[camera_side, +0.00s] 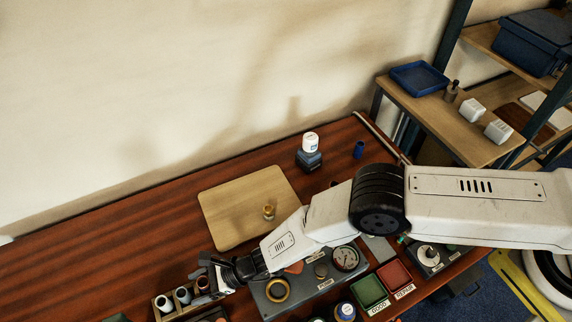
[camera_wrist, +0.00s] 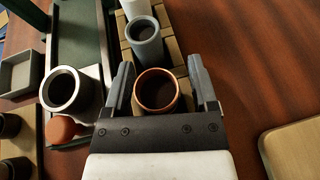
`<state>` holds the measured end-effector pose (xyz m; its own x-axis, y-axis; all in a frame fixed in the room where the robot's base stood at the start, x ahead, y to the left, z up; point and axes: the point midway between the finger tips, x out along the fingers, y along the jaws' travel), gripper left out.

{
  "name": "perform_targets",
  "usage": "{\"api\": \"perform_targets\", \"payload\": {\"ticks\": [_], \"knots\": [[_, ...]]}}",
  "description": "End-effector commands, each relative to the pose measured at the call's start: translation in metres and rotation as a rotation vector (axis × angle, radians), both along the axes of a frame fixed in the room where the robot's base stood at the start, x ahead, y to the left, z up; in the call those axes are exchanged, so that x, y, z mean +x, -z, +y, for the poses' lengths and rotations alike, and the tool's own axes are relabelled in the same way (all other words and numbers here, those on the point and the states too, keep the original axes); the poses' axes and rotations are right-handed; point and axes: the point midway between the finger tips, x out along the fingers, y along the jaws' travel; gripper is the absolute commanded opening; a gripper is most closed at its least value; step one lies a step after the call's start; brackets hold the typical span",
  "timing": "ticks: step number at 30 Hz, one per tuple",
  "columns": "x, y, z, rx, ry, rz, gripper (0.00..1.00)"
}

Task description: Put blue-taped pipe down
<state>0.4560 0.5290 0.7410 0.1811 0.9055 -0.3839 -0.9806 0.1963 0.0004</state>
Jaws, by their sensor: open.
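A copper-rimmed pipe (camera_wrist: 156,90) stands upright in a wooden rack (camera_wrist: 178,48), its open end facing the wrist camera. I see no blue tape on it; its sides are mostly hidden. My gripper (camera_wrist: 161,80) is open, one finger on each side of this pipe, with small gaps visible. In the side view my gripper (camera_side: 206,280) is low over the rack's right end, and the copper pipe (camera_side: 203,284) is partly hidden by it. A grey pipe (camera_wrist: 144,42) stands beside it in the rack.
A wide silver pipe end (camera_wrist: 66,90) stands left of the rack. A wooden board (camera_side: 235,208) lies behind. The table's far left is clear.

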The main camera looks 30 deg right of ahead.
Motion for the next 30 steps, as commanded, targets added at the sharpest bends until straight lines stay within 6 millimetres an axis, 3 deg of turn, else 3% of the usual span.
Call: {"api": "perform_targets", "payload": {"ticks": [11,30], "knots": [[0.0,-0.012,0.0,0.001,0.0,-0.001,0.75],[-0.009,-0.033,-0.049,0.0,0.002,0.001,0.75]]}}
